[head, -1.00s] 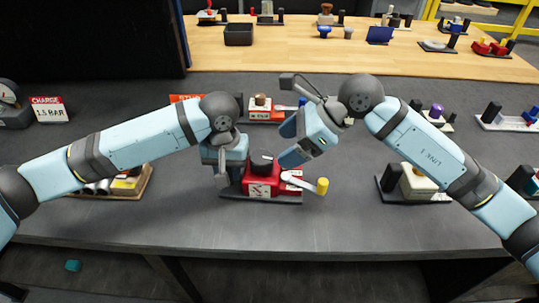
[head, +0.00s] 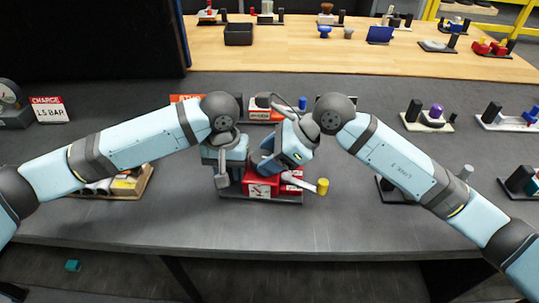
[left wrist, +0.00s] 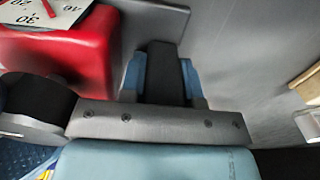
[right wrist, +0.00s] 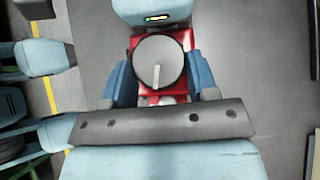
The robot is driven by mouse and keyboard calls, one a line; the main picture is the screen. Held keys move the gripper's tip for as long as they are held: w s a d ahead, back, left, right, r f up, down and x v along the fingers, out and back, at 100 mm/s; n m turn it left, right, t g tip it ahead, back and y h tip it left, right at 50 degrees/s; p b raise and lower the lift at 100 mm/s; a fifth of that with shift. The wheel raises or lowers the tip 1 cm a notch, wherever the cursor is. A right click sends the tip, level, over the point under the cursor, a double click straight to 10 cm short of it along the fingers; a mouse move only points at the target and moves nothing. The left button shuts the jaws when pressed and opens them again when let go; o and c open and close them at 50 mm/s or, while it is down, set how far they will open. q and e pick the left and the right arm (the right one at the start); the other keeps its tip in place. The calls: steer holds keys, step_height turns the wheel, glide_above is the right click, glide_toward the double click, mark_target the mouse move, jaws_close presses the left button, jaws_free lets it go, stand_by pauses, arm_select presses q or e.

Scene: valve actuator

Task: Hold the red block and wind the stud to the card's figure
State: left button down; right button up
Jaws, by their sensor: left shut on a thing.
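The red block (head: 262,187) sits on a dark base plate at the table's front middle, with a white scale face and a white lever ending in a yellow knob (head: 323,186). My left gripper (head: 222,180) is shut on the black post (left wrist: 165,75) beside the red block (left wrist: 70,60); a scale with a red needle partly shows there. My right gripper (head: 266,165) is above the block, its fingers open on either side of the round dark stud (right wrist: 159,62), which bears a pale pointer line. A card (head: 48,110) reads "CHARGE 1.5 BAR".
A gauge (head: 8,104) stands at the far left. A wooden tray (head: 130,184) with parts lies left of the block. Other valve units stand behind it and to the right (head: 430,116). The front table strip is clear.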

steer(key=shift+s+a+m+t+h, duration=0.1)
steer(key=shift+s+m+t+h, duration=0.15)
steer(key=shift+m+t, duration=0.8)
steer(key=shift+s+a+m+t+h, duration=0.1)
steer(key=shift+s+m+t+h, duration=0.15)
steer(key=shift+m+t, duration=0.8)
steer(key=shift+g, duration=0.4)
steer(key=o, duration=0.9)
steer(key=shift+w+d, duration=0.1)
steer(key=shift+o, duration=0.2)
steer(key=shift+d+m, duration=0.1)
steer(key=shift+m, duration=0.2)
steer(key=v, duration=1.2)
